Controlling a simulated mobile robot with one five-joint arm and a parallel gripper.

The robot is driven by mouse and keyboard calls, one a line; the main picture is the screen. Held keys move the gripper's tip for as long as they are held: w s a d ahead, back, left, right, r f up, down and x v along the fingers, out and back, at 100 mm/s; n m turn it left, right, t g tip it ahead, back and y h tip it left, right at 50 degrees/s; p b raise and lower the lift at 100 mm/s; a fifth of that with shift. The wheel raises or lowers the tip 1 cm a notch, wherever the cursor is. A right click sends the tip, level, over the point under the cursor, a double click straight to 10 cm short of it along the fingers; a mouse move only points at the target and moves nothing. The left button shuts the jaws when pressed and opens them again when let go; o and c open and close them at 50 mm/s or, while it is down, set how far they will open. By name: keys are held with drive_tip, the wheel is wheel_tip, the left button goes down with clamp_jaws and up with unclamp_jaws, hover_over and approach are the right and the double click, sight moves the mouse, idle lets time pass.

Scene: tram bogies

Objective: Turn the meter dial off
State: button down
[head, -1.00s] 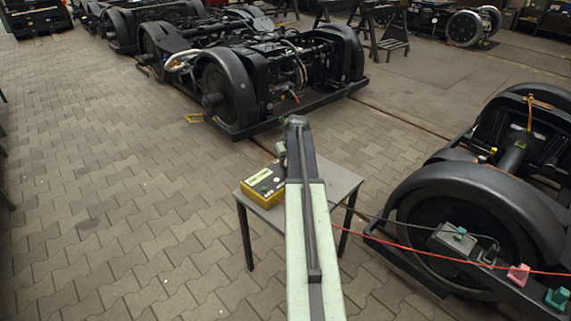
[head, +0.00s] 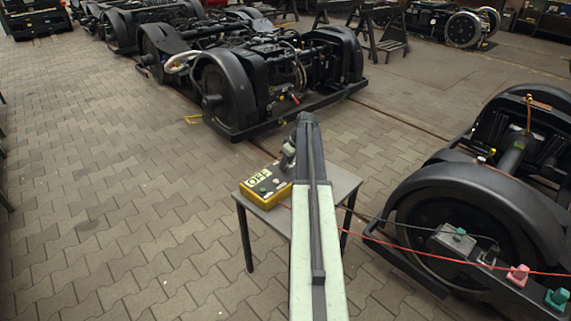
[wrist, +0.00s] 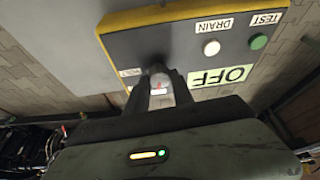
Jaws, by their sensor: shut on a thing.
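The meter (head: 256,190) is a yellow box with a dark face on the small grey table. It fills the top of the wrist view (wrist: 193,47), with labels reading OFF, DRAIN and TEST, plus a small label partly hidden by the fingers. In the head view, my gripper (head: 287,163) is at the meter's right end, partly hidden behind my arm.
A white lamp or button (wrist: 211,47) and a green one (wrist: 258,41) sit on the meter's face. A red cable (head: 420,255) runs from the table to the right. The bogie at right (head: 470,215) stands close to the table. Paved floor at left is clear.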

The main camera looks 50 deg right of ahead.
drive_tip(key=shift+d+n+g+y, duration=0.15)
drive_tip(key=shift+n+y, duration=0.15)
drive_tip(key=shift+n, duration=0.5)
drive_tip(key=shift+n+g+y, duration=0.15)
drive_tip(key=shift+n+y, duration=0.15)
drive_tip(key=shift+n, duration=0.5)
drive_tip(key=c, duration=1.1)
unclamp_jaws()
drive_tip(key=p+v, duration=0.7)
drive_tip(key=shift+s+r, duration=0.2)
drive_tip(key=shift+r, duration=0.15)
